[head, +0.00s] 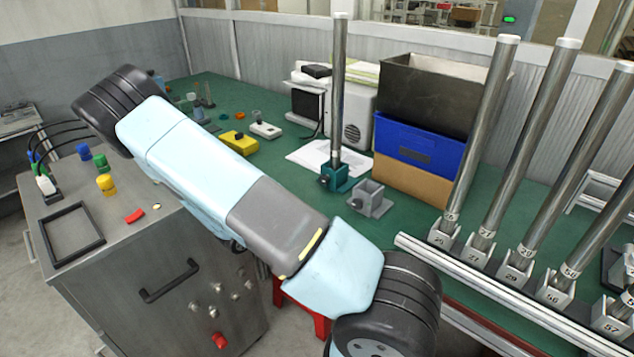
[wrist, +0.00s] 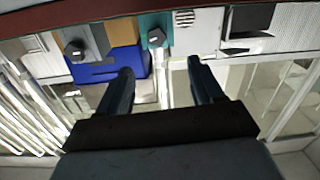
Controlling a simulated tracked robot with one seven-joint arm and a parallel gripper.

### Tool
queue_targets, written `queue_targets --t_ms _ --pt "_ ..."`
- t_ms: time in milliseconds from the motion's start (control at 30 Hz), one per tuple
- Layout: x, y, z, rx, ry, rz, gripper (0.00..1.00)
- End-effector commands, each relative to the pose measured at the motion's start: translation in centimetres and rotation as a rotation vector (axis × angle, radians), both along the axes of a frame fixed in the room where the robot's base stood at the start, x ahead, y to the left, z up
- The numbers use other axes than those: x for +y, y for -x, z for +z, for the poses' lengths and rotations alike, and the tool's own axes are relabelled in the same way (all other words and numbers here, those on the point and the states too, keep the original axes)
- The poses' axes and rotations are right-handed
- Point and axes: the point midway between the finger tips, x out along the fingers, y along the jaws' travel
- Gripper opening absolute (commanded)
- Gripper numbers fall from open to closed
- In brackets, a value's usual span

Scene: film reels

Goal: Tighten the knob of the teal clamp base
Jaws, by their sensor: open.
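The teal clamp base (head: 340,180) stands on the green table and holds an upright metal pole (head: 340,85). Its dark knob (head: 323,182) faces the near left. In the wrist view, which looks inverted, the teal clamp base (wrist: 146,22) and its dark knob (wrist: 156,37) are at the top middle. My gripper (wrist: 160,66) is open, with its two dark fingers well apart and nothing seen held. The knob appears just beyond the gap between the fingertips, apart from them. The gripper is out of the head view; only my arm shows there.
An empty grey clamp base (head: 371,200) stands right of the teal one. A blue bin (head: 405,145) and a white machine (head: 357,125) stand behind. Several poles in numbered holders (head: 445,232) line the right. A metal cabinet (head: 150,260) stands at the left.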

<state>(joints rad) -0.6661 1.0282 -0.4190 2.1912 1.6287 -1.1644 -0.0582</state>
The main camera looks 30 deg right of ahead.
Motion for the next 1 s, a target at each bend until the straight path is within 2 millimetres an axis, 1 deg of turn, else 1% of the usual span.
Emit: queue_targets --t_ms 100,267,367,800,1000 --pt "-0.3 0.5 -0.1 -0.005 0.042 -0.014 0.66" --pt "-1.4 0.3 -0.1 -0.007 0.054 -0.024 0.66" --pt "-2.8 -0.1 -0.1 -0.006 0.052 -0.026 0.66" --pt "-10.1 -2.7 -0.1 -0.006 0.052 -0.028 0.66" --pt "-12.6 -3.6 -0.1 -0.006 0.050 -0.027 0.66"
